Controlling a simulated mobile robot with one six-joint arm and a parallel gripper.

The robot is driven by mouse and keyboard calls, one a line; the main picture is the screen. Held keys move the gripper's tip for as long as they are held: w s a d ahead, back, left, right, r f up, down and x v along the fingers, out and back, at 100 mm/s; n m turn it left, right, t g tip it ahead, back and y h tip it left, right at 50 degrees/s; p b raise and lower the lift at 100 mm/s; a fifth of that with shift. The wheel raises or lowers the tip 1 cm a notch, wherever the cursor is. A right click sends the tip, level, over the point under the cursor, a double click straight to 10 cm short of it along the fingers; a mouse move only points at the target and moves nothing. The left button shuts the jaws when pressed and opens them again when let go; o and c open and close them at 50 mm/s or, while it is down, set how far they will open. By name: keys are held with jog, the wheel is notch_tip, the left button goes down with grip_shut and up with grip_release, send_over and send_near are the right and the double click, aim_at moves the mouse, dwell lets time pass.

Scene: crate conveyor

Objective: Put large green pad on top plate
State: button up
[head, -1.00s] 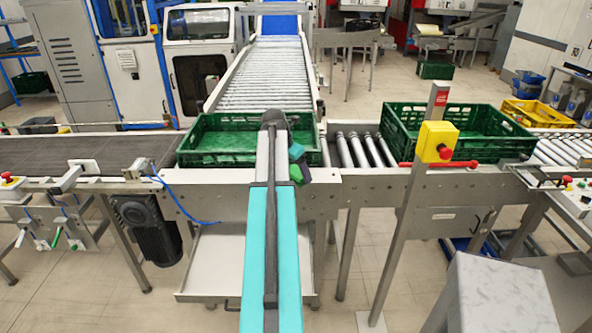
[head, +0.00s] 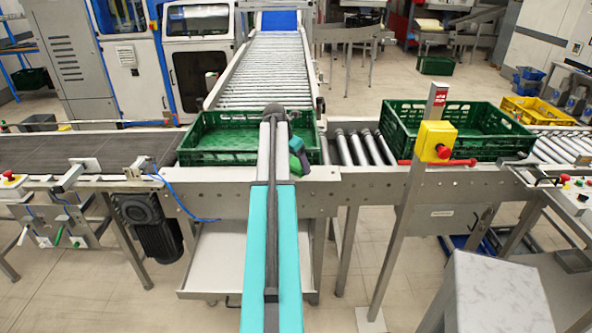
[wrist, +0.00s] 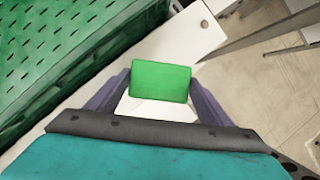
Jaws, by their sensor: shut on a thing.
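A bright green rectangular pad (wrist: 160,83) is held between the two purple fingers of my gripper (wrist: 160,88) in the wrist view. The pad covers part of a pale metal plate surface (wrist: 182,43) that lies below it; I cannot tell the gap, or whether this is the top plate. In the head view my gripper (head: 300,156) is small and partly hidden behind my arm. It is at the right end of the near green crate, close to the conveyor frame.
The near green crate (head: 232,158) stands on the conveyor, left of my gripper. A second green crate (head: 455,147) is at the right, past bare rollers (head: 362,150). A post with a yellow button box (head: 437,140) and a pale block (head: 500,295) stand at the right.

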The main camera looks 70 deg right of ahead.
aim_at(296, 170)
jog(key=shift+d+f, duration=0.1)
jog(key=shift+d, duration=0.15)
jog(key=shift+f+p, duration=0.9)
jog(key=shift+f, duration=0.8)
jog(key=shift+f, duration=0.1)
jog(key=o, duration=1)
jog(key=shift+c, duration=0.2)
jog(key=shift+r, duration=0.2)
jog(key=b+v, duration=0.3)
jog(key=v, duration=0.9)
jog(key=shift+w+f, duration=0.1)
